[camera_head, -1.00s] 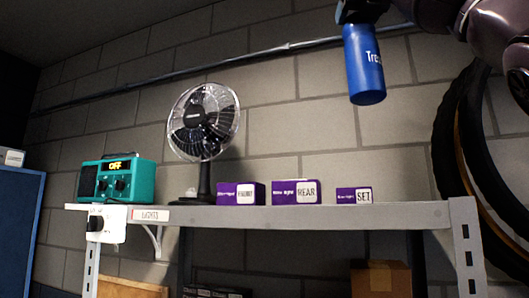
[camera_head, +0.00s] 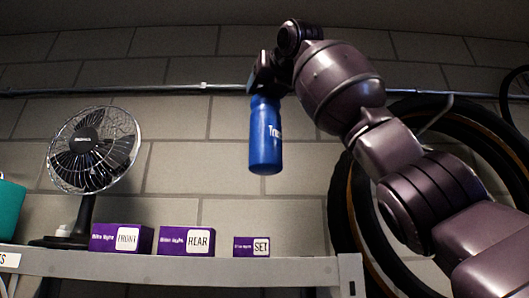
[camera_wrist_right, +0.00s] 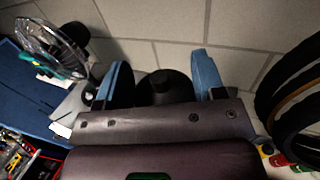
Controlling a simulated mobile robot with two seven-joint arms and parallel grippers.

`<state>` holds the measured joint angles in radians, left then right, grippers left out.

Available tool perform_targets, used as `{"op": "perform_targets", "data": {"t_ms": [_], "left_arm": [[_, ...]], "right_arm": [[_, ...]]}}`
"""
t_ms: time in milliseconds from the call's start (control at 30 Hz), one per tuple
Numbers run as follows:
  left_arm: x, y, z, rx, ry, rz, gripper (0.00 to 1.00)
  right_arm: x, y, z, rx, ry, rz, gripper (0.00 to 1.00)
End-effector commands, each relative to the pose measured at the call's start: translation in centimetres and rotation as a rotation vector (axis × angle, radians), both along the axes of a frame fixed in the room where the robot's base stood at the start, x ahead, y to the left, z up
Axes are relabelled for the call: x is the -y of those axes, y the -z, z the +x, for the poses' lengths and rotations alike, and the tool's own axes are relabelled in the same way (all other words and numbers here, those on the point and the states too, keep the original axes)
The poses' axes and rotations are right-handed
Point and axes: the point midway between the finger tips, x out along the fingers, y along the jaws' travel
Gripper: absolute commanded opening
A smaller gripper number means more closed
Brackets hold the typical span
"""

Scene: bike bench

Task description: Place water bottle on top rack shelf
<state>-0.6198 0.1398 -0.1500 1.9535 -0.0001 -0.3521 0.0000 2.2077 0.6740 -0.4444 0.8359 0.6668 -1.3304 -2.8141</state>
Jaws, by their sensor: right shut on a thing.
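The blue water bottle (camera_head: 265,136) hangs upright in the head view, above the right part of the top rack shelf (camera_head: 190,265) and apart from it. My right gripper (camera_head: 265,90) is shut on the bottle's top end. In the right wrist view the dark bottle cap (camera_wrist_right: 166,86) sits between the two blue fingers of my right gripper (camera_wrist_right: 163,78). My left gripper is not in view.
Three purple light boxes stand on the shelf: FRONT (camera_head: 121,238), REAR (camera_head: 185,241) and SET (camera_head: 251,246). A fan (camera_head: 95,150) and a teal radio (camera_head: 8,210) stand further left. Free shelf shows right of the SET box. Tires (camera_head: 345,215) hang at the right.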

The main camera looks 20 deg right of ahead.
Motion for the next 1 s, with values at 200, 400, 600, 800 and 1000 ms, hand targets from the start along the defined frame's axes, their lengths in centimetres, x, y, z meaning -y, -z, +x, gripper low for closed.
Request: {"op": "perform_targets", "data": {"t_ms": [200,400,600,800,1000], "left_arm": [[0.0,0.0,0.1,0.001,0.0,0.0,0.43],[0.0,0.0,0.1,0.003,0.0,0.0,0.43],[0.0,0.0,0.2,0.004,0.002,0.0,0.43],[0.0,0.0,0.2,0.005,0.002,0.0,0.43],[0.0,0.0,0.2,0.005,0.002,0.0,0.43]], "right_arm": [[0.1,2.5,0.1,0.0,0.001,-0.002,0.26],[0.1,5.3,0.0,0.001,0.0,-0.003,0.26],[0.0,8.6,0.0,0.0,0.0,-0.002,0.26],[0.0,11.5,0.0,0.0,0.0,-0.002,0.26],[0.0,12.7,0.0,0.0,0.0,0.0,0.26]]}}
